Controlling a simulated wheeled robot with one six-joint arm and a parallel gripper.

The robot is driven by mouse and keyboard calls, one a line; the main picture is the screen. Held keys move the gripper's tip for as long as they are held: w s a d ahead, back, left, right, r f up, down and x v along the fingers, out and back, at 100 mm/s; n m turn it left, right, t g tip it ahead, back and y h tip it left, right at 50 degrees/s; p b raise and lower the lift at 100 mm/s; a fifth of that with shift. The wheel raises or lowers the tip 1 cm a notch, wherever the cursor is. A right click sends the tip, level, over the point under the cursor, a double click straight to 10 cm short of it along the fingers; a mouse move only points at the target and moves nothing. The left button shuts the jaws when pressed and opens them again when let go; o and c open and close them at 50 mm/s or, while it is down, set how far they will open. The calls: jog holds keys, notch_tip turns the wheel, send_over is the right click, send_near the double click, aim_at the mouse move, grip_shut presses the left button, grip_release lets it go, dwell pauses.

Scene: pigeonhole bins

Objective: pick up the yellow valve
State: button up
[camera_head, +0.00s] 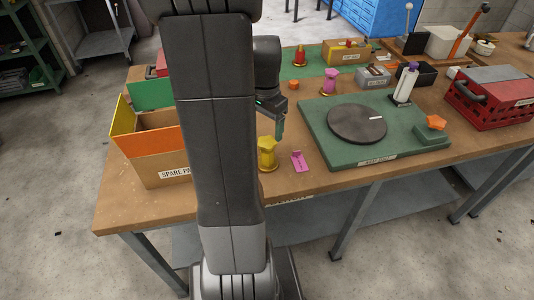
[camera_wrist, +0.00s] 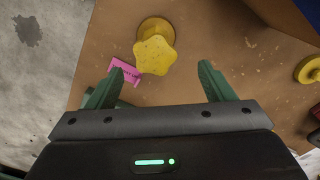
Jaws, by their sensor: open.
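The yellow valve (camera_head: 267,152) stands upright on the wooden table near its front edge, with a round base and a lobed top. In the wrist view the valve (camera_wrist: 154,50) lies ahead of my gripper (camera_wrist: 162,69), roughly between the lines of the two green fingers, slightly left of centre. My gripper is open, with nothing between the fingers. In the head view my gripper (camera_head: 279,128) hangs just above and behind the valve, partly hidden by my arm.
A pink tag (camera_head: 298,161) lies right beside the valve. The spare parts box (camera_head: 155,169) stands to the left, partly behind my arm. A green board with a dark turntable (camera_head: 357,124) lies to the right. Another yellow round piece (camera_wrist: 309,70) shows at the wrist view's right edge.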

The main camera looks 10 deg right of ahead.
aim_at(267, 141)
jog(key=f, duration=0.6)
jog(key=shift+s+d+f+p, duration=0.15)
jog(key=shift+s+f+p, duration=0.05)
jog(key=shift+s+p, duration=0.15)
grip_shut()
jog(key=shift+r, duration=0.15)
notch_tip(267, 141, up, 10)
jog(key=shift+f, duration=0.1)
dwell(0.4)
